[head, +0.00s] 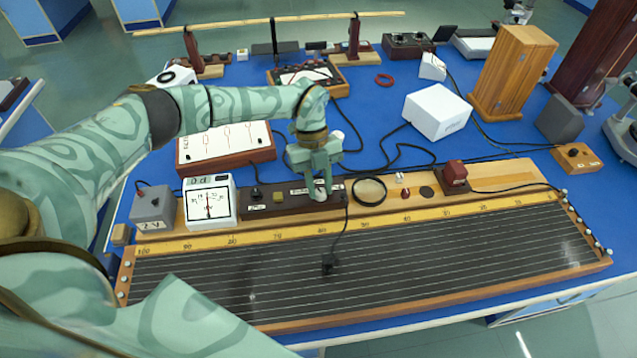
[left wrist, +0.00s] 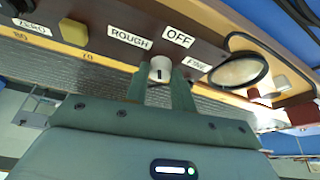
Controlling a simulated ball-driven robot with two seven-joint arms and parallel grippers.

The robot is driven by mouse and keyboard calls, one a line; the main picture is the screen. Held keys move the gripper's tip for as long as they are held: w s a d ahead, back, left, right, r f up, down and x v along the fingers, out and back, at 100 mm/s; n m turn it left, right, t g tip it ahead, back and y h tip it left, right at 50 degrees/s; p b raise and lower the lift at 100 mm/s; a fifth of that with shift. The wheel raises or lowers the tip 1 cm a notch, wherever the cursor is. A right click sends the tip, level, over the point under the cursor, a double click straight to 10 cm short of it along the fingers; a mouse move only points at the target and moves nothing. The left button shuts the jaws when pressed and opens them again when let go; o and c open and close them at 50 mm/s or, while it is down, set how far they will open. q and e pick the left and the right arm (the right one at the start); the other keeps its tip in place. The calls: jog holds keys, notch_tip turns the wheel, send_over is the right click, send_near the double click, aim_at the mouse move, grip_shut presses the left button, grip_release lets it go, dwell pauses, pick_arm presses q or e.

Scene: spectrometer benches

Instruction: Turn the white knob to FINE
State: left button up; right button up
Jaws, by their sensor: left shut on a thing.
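The white knob (left wrist: 160,70) sits on a dark brown control strip (left wrist: 90,22), between the fingers of my left gripper (left wrist: 165,84). A dark mark shows on the knob's face. The labels ROUGH (left wrist: 130,36), OFF (left wrist: 179,37) and FINE (left wrist: 196,64) stand around it, with FINE at the right, partly beside a finger. In the head view my left gripper (head: 320,194) points down onto the strip (head: 285,199), shut on the knob. My right gripper is not in view.
A long wired board (head: 400,252) lies along the table front. A white meter (head: 209,203) and a grey 2 V box (head: 154,208) stand left of the strip. A round lens-like ring (head: 369,190) lies close on its right. A white box (head: 437,111) stands behind.

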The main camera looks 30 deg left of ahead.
pick_arm(q)
jog(key=m, duration=0.2)
jog(key=m+g+y, duration=0.1)
jog(key=m, duration=0.1)
jog(key=shift+w+d+m+y, duration=0.15)
jog(key=shift+m+y, duration=0.15)
jog(key=m+y, duration=0.1)
jog(key=m, duration=0.3)
jog(key=shift+d+r+m+y, duration=0.1)
jog(key=shift+d+m+y, duration=0.05)
jog(key=shift+m+y, duration=0.2)
jog(key=m+y, duration=0.1)
jog(key=m, duration=0.2)
jog(key=shift+d+m, duration=0.1)
jog(key=shift+m, duration=0.15)
jog(key=shift+d+m+y+p, duration=0.1)
jog(key=shift+m+y+p, duration=0.7)
jog(key=shift+m, duration=1.1)
jog(key=o, duration=1)
jog(key=v, duration=1.6)
jog(key=shift+s+d, duration=0.2)
jog(key=shift+s, duration=0.05)
